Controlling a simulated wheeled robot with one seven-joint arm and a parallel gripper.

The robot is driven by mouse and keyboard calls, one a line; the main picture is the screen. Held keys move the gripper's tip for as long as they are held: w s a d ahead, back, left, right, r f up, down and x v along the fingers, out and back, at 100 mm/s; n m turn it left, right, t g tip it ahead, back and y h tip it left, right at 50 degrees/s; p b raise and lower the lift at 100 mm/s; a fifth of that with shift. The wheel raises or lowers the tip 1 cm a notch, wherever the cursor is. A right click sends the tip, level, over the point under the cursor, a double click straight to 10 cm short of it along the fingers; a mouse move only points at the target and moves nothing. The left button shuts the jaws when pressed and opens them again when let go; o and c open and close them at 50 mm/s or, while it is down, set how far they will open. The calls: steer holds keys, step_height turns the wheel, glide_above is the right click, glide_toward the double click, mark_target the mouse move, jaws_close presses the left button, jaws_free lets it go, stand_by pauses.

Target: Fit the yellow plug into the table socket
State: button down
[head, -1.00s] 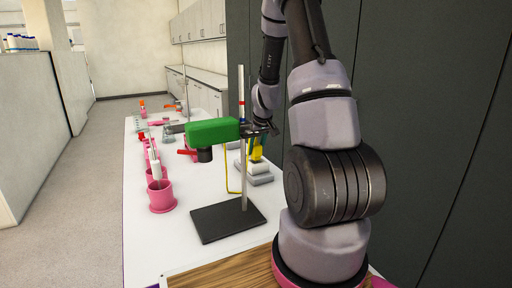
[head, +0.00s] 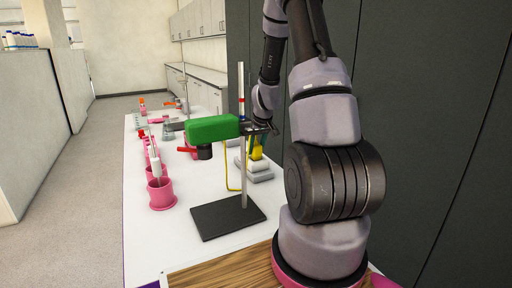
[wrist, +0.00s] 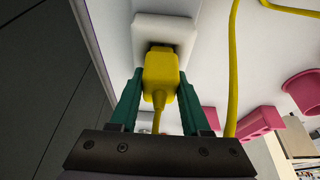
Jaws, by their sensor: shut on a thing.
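The yellow plug (wrist: 160,80) is between the two green fingers of my gripper (wrist: 158,92), which is shut on it. In the wrist view the plug's front end meets the dark opening of the white table socket (wrist: 178,32). I cannot tell how deep the plug sits in it. In the head view the plug (head: 257,153) stands upright just above the white and grey socket block (head: 260,175). My gripper is partly hidden there behind the stand. A yellow cord (wrist: 233,60) runs beside the socket.
A stand with a dark base (head: 228,218), a metal rod and a green clamped body (head: 212,129) is close in front of the socket. Pink holders (head: 161,194) line the table's left side. A dark wall (head: 420,110) is at the right.

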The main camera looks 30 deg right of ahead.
steer(key=shift+f, duration=0.5)
stand_by(0.5)
steer(key=shift+c, duration=1.4)
jaws_free()
steer(key=shift+r, duration=0.15)
